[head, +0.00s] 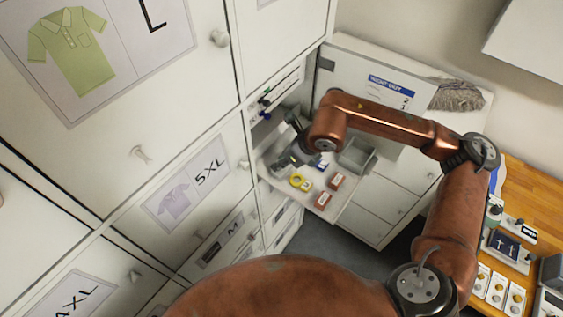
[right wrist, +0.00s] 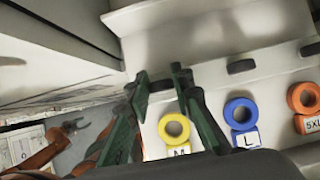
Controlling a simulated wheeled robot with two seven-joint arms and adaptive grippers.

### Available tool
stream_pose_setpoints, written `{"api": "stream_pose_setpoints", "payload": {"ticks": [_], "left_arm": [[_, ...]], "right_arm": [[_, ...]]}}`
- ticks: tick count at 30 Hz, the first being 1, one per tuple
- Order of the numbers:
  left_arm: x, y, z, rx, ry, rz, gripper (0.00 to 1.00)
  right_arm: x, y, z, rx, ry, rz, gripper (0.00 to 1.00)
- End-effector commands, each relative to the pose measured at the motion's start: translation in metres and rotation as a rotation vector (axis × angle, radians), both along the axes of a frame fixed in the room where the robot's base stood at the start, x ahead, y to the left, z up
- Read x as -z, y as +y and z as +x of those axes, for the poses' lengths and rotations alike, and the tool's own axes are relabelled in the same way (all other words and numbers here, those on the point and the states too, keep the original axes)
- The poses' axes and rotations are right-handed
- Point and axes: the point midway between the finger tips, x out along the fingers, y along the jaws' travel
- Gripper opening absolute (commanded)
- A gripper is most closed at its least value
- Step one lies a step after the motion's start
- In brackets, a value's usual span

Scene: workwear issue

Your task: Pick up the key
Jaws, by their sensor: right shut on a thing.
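My right gripper (right wrist: 160,78) reaches into the open shelf unit. Its two green fingers stand on either side of a small dark piece (right wrist: 160,87), which looks like the head of the key; its shape is mostly hidden. In the head view this gripper (head: 287,160) is low over the shelf, partly behind my own arm. A yellow ring with a tag marked M (right wrist: 174,128) lies just below the fingertips in the right wrist view. It also shows in the head view (head: 297,180). My left gripper is not in view.
A blue ring marked L (right wrist: 241,113) and an orange ring marked 5XL (right wrist: 306,97) continue the row, with dark pieces behind them. A grey tray (head: 356,154) stands beside the shelf items. Cabinet doors rise close on the left; a wooden bench (head: 515,215) is at right.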

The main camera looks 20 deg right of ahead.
Motion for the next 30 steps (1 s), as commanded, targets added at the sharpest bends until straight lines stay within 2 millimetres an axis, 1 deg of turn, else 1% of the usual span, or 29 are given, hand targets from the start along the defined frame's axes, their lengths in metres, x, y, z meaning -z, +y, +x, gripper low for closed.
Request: {"api": "stream_pose_setpoints", "payload": {"ticks": [5,9,13,18,21,24,27,30], "left_arm": [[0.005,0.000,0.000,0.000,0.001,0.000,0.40],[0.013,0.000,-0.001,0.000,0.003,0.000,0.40],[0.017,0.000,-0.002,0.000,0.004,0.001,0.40],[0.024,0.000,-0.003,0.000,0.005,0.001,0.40],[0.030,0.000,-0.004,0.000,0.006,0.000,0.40],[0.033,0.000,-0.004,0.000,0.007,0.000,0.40],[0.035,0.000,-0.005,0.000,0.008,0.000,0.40],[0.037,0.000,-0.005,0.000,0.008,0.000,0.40]], "right_arm": [[-0.010,0.000,0.001,0.000,-0.002,0.001,0.04],[-0.030,0.000,0.001,-0.001,-0.006,0.001,0.04],[-0.054,-0.002,-0.020,-0.001,-0.007,-0.002,0.04],[-0.093,-0.004,-0.054,-0.002,-0.008,-0.002,0.04],[-0.102,-0.007,-0.081,-0.002,-0.006,-0.003,0.04],[-0.111,-0.008,-0.102,-0.002,-0.004,-0.002,0.04],[-0.119,-0.010,-0.118,0.000,-0.004,-0.002,0.04],[-0.125,-0.010,-0.129,0.000,-0.004,-0.002,0.04]]}}
